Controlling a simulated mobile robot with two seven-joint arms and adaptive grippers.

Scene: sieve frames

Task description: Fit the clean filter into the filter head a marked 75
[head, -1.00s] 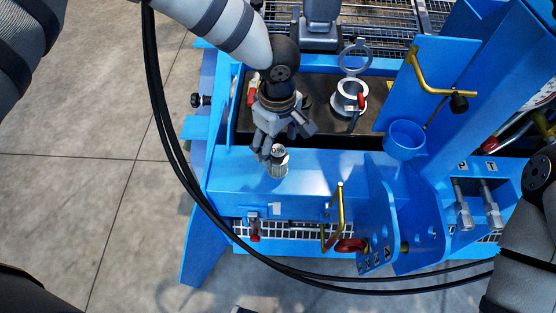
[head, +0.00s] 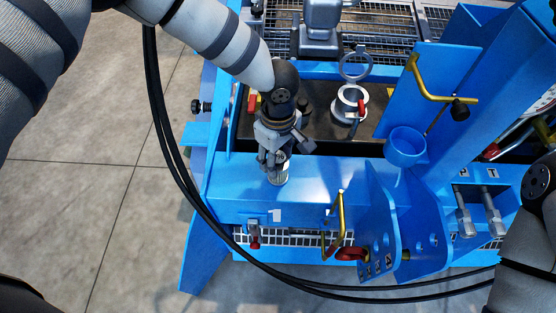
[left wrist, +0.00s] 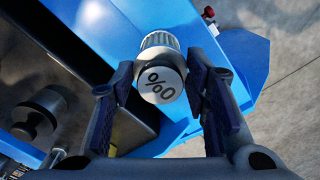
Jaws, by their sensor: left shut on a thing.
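A ribbed silver filter (head: 278,177) with a light cap stands upright on the blue ledge. In the left wrist view the gripper (left wrist: 162,80) partly frames the filter's ribbed body. No filter head with a legible 75 shows. A silver round housing (head: 350,97) with a raised ring lid and red handle stands behind, to the right. My right gripper is out of view.
A blue cup (head: 405,142) stands right of the ledge, below a brass handle (head: 435,90). Another brass handle (head: 341,222) and blue upright plates (head: 383,215) stand at the front. A dark recessed deck (head: 315,125) lies behind the ledge. My right arm is at the right edge.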

